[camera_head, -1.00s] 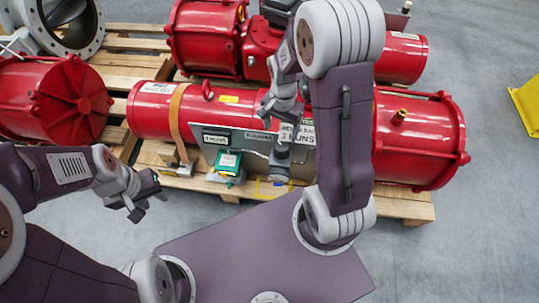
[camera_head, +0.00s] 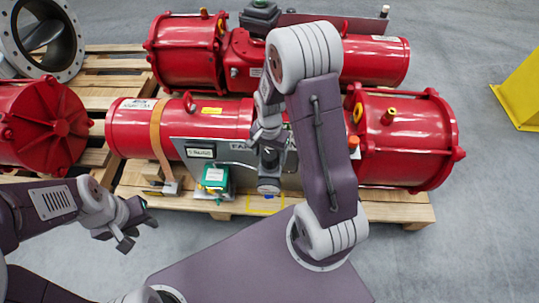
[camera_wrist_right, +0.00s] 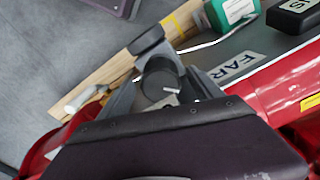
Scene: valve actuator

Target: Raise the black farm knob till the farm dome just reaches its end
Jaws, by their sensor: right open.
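A dark knob with a round end (camera_head: 268,172) stands out from the grey panel (camera_head: 228,150) in the head view. Its dark disc-shaped end and cylindrical body (camera_wrist_right: 147,40) show in the wrist view. My right gripper (camera_head: 267,140) is at the knob, with its open fingers (camera_wrist_right: 160,84) on either side of the body; contact is unclear. A label starting "FAR" (camera_wrist_right: 238,67) is beside it. An orange cap (camera_head: 353,143) shows right of my right arm; I cannot tell whether it is the farm dome. My left gripper (camera_head: 136,228) is open and empty at lower left.
Large red cylinders (camera_head: 410,138) lie on wooden pallets (camera_head: 390,207). A yellow stand (camera_head: 520,90) is at far right. Grey floor is free at lower right.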

